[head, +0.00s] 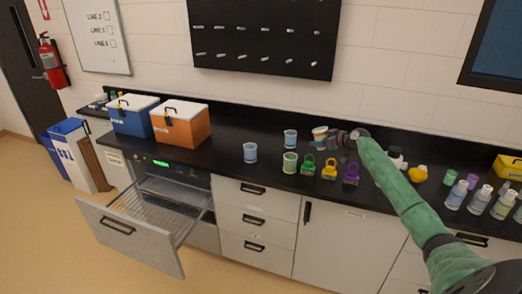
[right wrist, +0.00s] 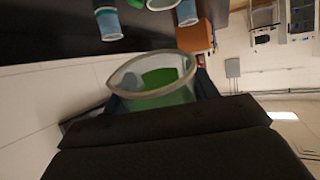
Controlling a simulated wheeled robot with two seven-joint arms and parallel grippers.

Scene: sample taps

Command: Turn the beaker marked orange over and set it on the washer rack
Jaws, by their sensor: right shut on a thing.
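The beaker marked orange (head: 320,132) is at the back of the black counter, clear with an orange band. My right gripper (head: 334,139) is shut on it from the right. In the right wrist view the held beaker (right wrist: 152,80) shows its open rim between the dark fingers, with green behind or within its wall. It looks roughly upright in the head view; whether it touches the counter is hard to tell. The washer rack (head: 160,187) is a wire rack in the pulled-out washer drawer (head: 128,236) at lower left. My left gripper is out of view.
Green, yellow and purple tagged items (head: 329,169) stand in front. A blue cooler (head: 133,116) and an orange cooler (head: 180,126) stand behind the drawer. Bottles (head: 478,201) stand right.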

